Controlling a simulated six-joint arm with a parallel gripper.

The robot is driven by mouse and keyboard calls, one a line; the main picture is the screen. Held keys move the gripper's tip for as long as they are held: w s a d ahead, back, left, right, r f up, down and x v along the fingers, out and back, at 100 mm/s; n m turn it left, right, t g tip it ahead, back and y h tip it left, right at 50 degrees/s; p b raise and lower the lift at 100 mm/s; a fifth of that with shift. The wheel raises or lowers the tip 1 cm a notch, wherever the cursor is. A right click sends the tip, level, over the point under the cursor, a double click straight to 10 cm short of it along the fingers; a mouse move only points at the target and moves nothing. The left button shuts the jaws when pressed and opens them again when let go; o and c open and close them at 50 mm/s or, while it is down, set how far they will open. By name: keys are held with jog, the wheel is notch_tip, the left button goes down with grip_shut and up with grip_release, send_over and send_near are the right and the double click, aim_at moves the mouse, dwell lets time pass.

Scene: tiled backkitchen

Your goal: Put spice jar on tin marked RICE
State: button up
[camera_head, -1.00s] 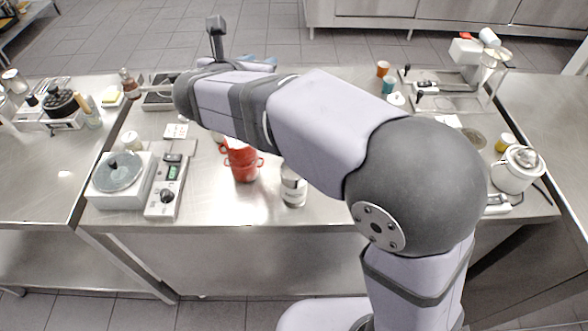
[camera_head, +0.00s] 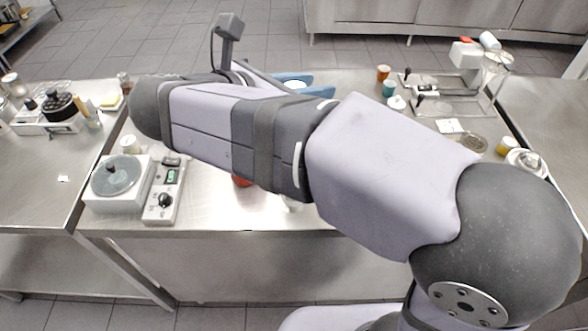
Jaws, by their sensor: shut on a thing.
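My gripper (camera_head: 302,82) shows its blue fingers behind my raised arm, over the far middle of the steel table. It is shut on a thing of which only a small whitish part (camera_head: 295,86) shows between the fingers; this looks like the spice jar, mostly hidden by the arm. A pale tin (camera_head: 293,203) stands near the table's front edge, almost fully covered by my arm. No lettering can be read on it, so I cannot tell if it is the one marked RICE. The gripper is well apart from this tin.
A red pot (camera_head: 241,181) is mostly hidden under my arm. Orange (camera_head: 383,73) and teal (camera_head: 389,88) cups stand back right.

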notch_tip(320, 180, down, 10)
dwell(1.0)
jog(key=shift+f, duration=0.15)
jog(key=o, duration=1.1)
jog(key=b+v, duration=0.1)
jog(key=v, duration=1.1)
